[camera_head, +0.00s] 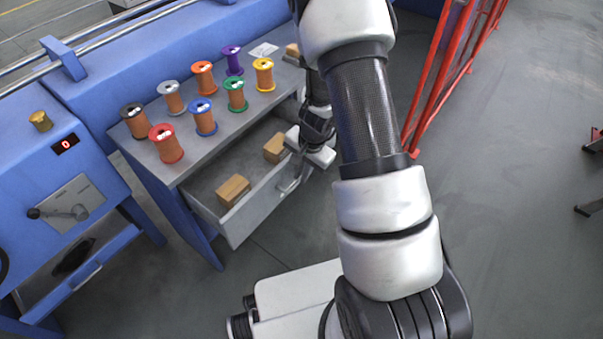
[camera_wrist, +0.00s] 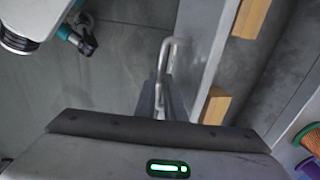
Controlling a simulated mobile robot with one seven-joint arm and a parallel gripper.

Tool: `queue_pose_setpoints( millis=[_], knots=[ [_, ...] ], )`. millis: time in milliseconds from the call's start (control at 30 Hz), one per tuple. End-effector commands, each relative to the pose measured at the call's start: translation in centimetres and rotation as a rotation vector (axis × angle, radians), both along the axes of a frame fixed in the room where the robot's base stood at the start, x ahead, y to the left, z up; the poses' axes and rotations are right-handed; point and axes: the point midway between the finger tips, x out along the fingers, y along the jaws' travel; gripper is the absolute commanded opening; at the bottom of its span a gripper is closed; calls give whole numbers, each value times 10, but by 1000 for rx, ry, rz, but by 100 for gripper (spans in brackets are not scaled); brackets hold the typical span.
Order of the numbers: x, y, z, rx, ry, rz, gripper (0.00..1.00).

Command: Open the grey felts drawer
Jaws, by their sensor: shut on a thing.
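The grey felts drawer (camera_head: 258,207) is pulled out from under the bench top, and tan blocks show inside it. Its front panel also shows in the wrist view (camera_wrist: 203,45). A bent metal bar handle (camera_wrist: 164,52) sticks out from the front. My gripper (camera_wrist: 163,100) is shut on this handle; its fingers lie around the lower part of the bar. In the head view my gripper (camera_head: 291,180) is at the right part of the drawer front, partly hidden by my wrist.
Several colored wire spools (camera_head: 204,117) stand on the bench top (camera_head: 185,150) above the drawer. A tan block (camera_head: 233,190) lies in the drawer. A red rail (camera_head: 432,85) stands to the right of my arm. The floor before the drawer is clear.

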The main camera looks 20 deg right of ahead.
Motion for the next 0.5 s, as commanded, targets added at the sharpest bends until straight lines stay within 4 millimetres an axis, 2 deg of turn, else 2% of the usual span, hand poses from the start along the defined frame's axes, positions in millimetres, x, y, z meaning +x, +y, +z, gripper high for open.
queue_pose_setpoints(
  millis=[367, 400, 500],
  knots=[
    [0, 0, 1, 0, -1, 1, 0],
    [0, 0, 1, 0, -1, 1, 11],
    [0, 0, 1, 0, -1, 1, 28]
  ],
)
